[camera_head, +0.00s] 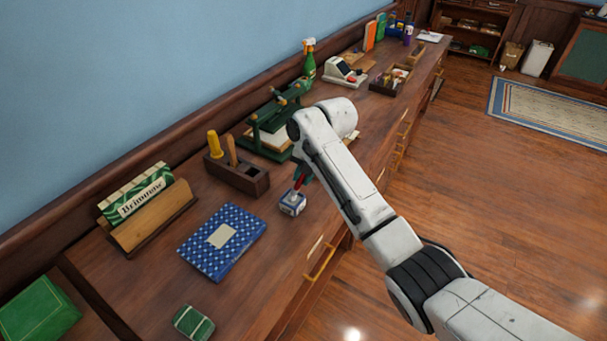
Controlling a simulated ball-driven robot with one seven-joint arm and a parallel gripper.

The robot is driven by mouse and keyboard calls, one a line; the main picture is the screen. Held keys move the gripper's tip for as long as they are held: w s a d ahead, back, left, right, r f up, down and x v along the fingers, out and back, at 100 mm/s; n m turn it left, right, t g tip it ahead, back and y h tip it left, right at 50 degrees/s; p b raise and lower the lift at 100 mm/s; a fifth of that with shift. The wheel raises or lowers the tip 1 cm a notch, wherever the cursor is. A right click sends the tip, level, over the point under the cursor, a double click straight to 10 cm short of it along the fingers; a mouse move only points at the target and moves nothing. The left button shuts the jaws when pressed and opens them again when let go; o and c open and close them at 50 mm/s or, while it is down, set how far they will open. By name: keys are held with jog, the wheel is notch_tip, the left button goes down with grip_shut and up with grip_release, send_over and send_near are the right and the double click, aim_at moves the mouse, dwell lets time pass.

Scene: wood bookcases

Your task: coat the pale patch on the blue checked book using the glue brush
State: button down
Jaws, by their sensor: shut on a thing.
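The blue checked book (236,226) lies flat on the wooden counter, with a pale patch (221,236) near the middle of its cover. A small white and blue glue pot (292,204) stands to its right. The glue brush (299,180), with a red handle, rises from the pot's top; its bristles are hidden. My gripper (302,171) is small and partly hidden by my arm, just above the pot, shut on the brush's handle. It is up and to the right of the book, apart from it.
A wooden holder (155,222) with a green-white sign stands left. A tool block (238,175), a green press (267,127) and a spray bottle (309,65) line the wall side. A small green striped item (193,322) lies below the book. Counter around the book is clear.

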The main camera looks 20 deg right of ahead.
jog(key=shift+r+p, duration=2.75)
jog(key=shift+r, duration=0.75)
jog(key=shift+f, duration=0.1)
